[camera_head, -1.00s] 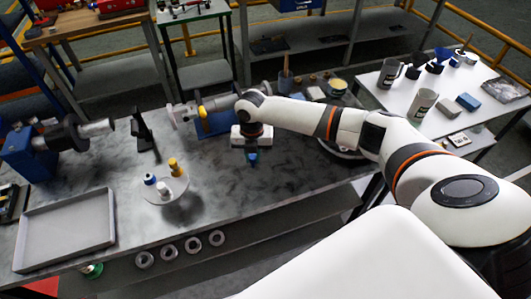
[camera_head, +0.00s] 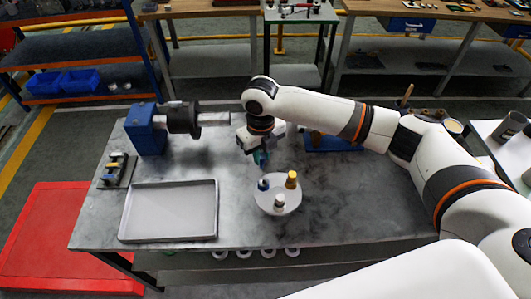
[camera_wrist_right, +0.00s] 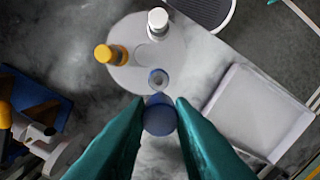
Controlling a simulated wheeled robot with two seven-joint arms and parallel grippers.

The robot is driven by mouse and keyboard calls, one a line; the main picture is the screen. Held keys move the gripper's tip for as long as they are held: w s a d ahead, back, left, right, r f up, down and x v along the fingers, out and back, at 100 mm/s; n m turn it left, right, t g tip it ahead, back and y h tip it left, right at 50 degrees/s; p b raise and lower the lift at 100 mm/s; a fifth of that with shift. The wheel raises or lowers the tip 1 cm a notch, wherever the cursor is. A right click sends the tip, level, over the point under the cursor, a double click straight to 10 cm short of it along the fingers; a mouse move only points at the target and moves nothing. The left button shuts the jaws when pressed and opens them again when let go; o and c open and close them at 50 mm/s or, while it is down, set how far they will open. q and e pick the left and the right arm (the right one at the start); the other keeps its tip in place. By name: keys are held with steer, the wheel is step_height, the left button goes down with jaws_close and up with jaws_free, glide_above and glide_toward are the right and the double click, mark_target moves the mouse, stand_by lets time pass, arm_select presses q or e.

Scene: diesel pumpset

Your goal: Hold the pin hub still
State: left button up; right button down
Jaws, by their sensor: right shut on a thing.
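A round pale disc (camera_head: 268,207), which may be the pin hub, lies on the grey bench. It carries a yellow pin (camera_head: 291,180), a white pin (camera_head: 279,202) and a blue piece (camera_head: 263,184). The disc also shows in the right wrist view (camera_wrist_right: 178,68). My right gripper (camera_head: 261,160) is above the disc's far left edge, pointing down. In the wrist view its teal fingertips (camera_wrist_right: 159,112) are shut on a round blue pin (camera_wrist_right: 158,120). I cannot tell whether this joins the blue ringed piece (camera_wrist_right: 158,78) behind it. My left gripper is not in view.
A grey tray (camera_head: 212,230) lies left of the disc. A blue machine (camera_head: 150,130) with a grey shaft (camera_head: 214,119) stands behind the tray. A small rack (camera_head: 117,170) is at the bench's left.

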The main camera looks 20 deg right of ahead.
steer(key=shift+s+d+r, duration=0.1)
steer(key=shift+s+d, duration=0.2)
steer(key=shift+w+a+p, duration=0.15)
steer(key=shift+p, duration=0.3)
steer(key=shift+f+b, duration=0.65)
steer(key=shift+f, duration=0.5)
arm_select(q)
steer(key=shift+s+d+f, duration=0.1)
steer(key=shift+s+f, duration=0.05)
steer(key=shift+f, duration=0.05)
arm_select(e)
steer(key=shift+f, duration=0.15)
